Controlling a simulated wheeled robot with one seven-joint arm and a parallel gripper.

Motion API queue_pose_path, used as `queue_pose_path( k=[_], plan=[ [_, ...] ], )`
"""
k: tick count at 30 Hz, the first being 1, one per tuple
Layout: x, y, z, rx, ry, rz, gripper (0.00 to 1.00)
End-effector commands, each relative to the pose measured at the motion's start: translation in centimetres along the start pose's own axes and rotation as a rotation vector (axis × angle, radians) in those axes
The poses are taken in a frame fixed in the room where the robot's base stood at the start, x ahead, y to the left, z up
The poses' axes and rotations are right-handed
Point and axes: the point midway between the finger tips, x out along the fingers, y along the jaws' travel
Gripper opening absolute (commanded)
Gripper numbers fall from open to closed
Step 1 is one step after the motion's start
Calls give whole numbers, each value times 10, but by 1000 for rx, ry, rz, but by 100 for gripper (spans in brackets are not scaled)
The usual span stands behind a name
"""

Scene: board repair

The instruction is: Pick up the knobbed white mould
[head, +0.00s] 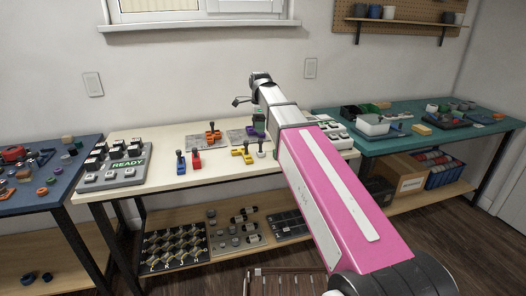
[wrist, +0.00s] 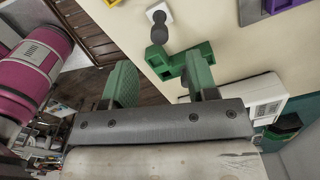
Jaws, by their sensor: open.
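The white mould (head: 261,154) sits upright near the front edge of the cream table, with a dark knob on top. It also shows in the wrist view (wrist: 157,12) at the top, its dark round knob below the white body. My gripper (wrist: 160,62) is open and empty, its two green fingers spread apart. The white mould lies beyond the fingertips, apart from them. In the head view my gripper (head: 258,123) hangs over the table, partly hidden by my arm. A green mould (wrist: 200,50) lies by the right finger; I cannot tell whether they touch.
A yellow mould (head: 243,155) stands just left of the white one. A white keyed device (wrist: 262,97) lies at the wrist view's right.

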Motion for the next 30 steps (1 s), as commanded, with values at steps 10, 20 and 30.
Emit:
queue_pose_path(
  k=[10,20,30],
  plan=[
    [36,0,0,0,0,-1,53],
    [68,2,-1,0,0,1,53],
    [86,1,-1,0,0,-1,53]
  ],
)
